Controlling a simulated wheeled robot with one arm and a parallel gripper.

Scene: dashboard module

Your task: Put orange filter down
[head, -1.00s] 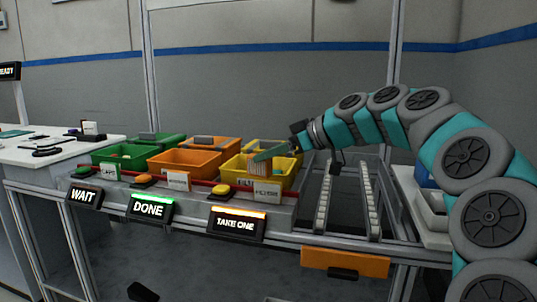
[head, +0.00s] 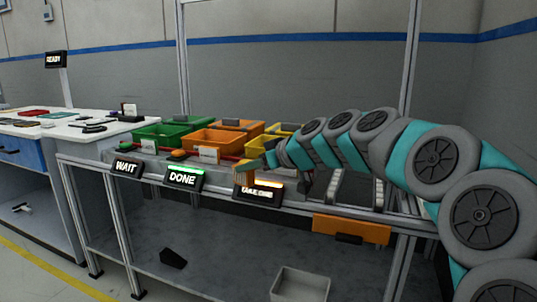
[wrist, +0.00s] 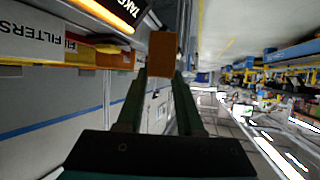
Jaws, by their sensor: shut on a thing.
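My gripper (wrist: 150,95) is shut on the orange filter (wrist: 162,53), a small brown-orange block between the fingertips in the wrist view. In the head view the filter (head: 240,177) is held in the air in front of the bin rack, partly covering the lit TAKE ONE sign (head: 265,189). The gripper also shows in the head view (head: 252,165), at the end of my teal and grey arm. The filter touches no surface that I can see.
Green bins (head: 160,133), orange bins (head: 213,138) and yellow bins (head: 262,143), partly hidden by my arm, stand on the rack. A DONE sign (head: 185,178) and WAIT sign (head: 126,167) hang left. A white table (head: 75,129) stands further left. A grey bin (head: 300,284) is below.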

